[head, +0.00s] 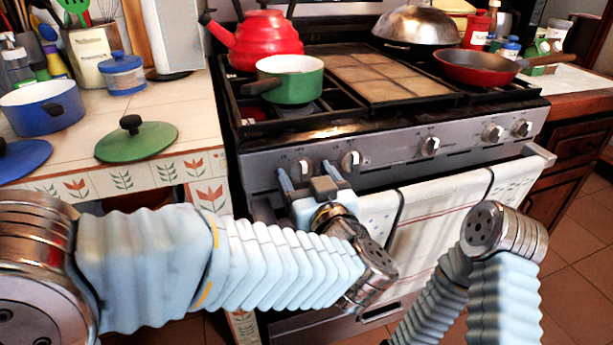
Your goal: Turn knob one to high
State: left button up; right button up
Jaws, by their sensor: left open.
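The stove's front panel (390,155) carries a row of metal knobs. The leftmost knob (301,166) shows between the two blue fingers of my left gripper (306,172). The gripper is open, with its fingertips pointing at the panel on either side of that knob. I cannot tell whether the fingers touch it. A second knob (349,160) is just right of the gripper. More knobs (430,146) follow further right. No knob labels are readable. My right arm is at the lower right, and its gripper is out of view.
A green pot (290,80), a red kettle (265,40), a red pan (478,67) and a domed wok (415,27) stand on the stove. Towels (437,225) hang on the oven door below. The tiled counter (185,95) at left holds a blue pot (42,108) and lids.

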pick_arm(q)
jog(key=c, duration=1)
jog(key=shift+f+n+b, duration=0.2)
jog(key=shift+n+b, duration=1.2)
jog(key=shift+n, duration=0.1)
jog(key=shift+c, duration=0.2)
jog(key=n+b, duration=0.2)
jog(key=n, duration=0.1)
jog(key=shift+b, duration=0.4)
jog(key=shift+r+n+b, duration=0.1)
jog(key=shift+n+b, duration=1.05)
jog(key=shift+n, duration=0.35)
pick_arm(e)
notch_tip(320, 180, down, 8)
jog(key=d, duration=0.2)
jog(key=shift+w, duration=0.4)
jog(key=shift+d, duration=0.1)
jog(key=shift+r, duration=0.1)
pick_arm(q)
jog(key=o, duration=1)
jog(key=shift+o, duration=0.2)
jog(key=shift+s, duration=0.15)
jog(key=v, duration=1.3)
jog(key=shift+s, duration=0.3)
pick_arm(e)
jog(key=shift+f, duration=0.2)
